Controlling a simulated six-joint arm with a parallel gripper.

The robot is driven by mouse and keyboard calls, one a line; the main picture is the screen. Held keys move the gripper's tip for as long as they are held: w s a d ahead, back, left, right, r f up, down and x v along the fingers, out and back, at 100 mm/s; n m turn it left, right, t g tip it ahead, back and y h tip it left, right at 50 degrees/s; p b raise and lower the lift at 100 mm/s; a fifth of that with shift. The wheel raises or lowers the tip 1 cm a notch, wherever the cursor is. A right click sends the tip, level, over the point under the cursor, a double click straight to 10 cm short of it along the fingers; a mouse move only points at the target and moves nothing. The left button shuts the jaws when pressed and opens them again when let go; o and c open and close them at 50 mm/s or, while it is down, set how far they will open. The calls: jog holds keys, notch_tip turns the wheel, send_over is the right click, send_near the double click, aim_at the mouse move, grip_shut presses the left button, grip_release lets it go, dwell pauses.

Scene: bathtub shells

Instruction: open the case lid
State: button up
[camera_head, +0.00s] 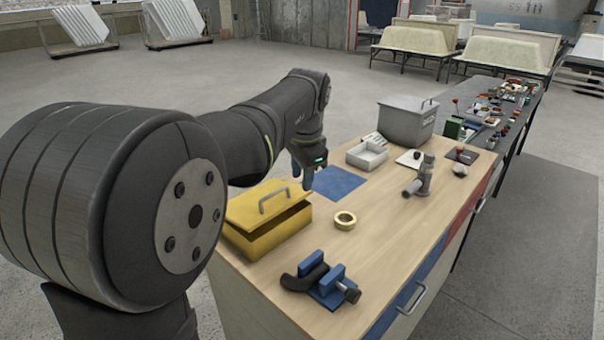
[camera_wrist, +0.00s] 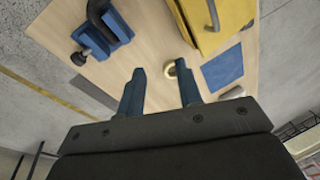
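A yellow case (camera_head: 265,236) with a grey bar handle (camera_head: 284,196) on its lid (camera_head: 255,206) stands on the near left of the workbench. A dark band shows under the lid's front edge; I cannot tell whether it is a gap or shadow. In the wrist view the case (camera_wrist: 232,14) is at the top right, partly cut off, with its handle (camera_wrist: 213,14). My gripper (camera_head: 303,180) hangs fingers-down above the bench, behind and right of the case, apart from it. In the wrist view my gripper (camera_wrist: 160,67) has its blue fingers spread, with nothing held.
A brass ring (camera_head: 345,220) and a blue clamp (camera_head: 325,284) lie right of the case. A blue mat (camera_head: 338,184) lies behind it. Farther back are a white tray (camera_head: 367,156), a grey lidded box (camera_head: 405,122) and a grey pipe fitting (camera_head: 424,177). The bench's middle is mostly clear.

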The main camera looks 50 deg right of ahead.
jog(key=shift+c, duration=1.4)
jog(key=f, duration=0.1)
jog(key=a+f+t+y, duration=0.1)
jog(key=f, duration=0.1)
jog(key=f+m+y, duration=0.1)
jog(key=f, duration=0.1)
jog(key=shift+w+a+f+t, duration=0.1)
jog(key=shift+w+a+t, duration=0.05)
jog(key=shift+w+t, duration=0.25)
grip_shut()
jog(key=m+t, duration=1.4)
send_near(286, 202)
jog(key=s+a+r, duration=0.2)
jog(key=shift+h, duration=0.4)
jog(key=w, duration=1)
